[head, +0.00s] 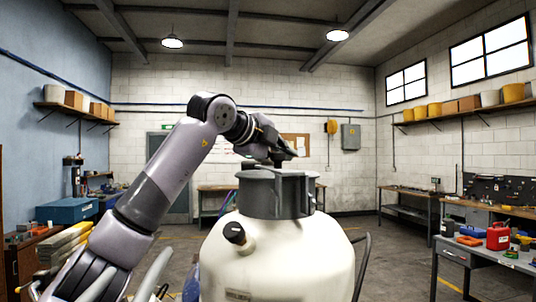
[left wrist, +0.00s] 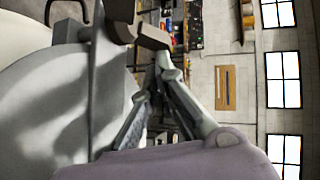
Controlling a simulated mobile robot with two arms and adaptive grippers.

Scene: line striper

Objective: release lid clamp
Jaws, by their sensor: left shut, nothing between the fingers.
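The striper's cream tank (head: 280,262) stands in front of me with a grey lid assembly (head: 268,200) on top. A flat grey bar shows across the top of the lid. My left gripper (head: 279,157) is at the top of the lid, pointing down at its far side. In the left wrist view the grey lid (left wrist: 45,115) fills the left side, and a dark brown lever-like part (left wrist: 150,37) lies just beyond my fingertips (left wrist: 163,63). The fingers are shut and empty; whether they touch that part I cannot tell. My right gripper is out of view.
A black knob (head: 235,233) sticks out of the tank's front left. A workbench (head: 460,257) with a red can (head: 498,236) stands at the right. A blue toolbox (head: 67,210) is at the left. Open floor lies around the tank.

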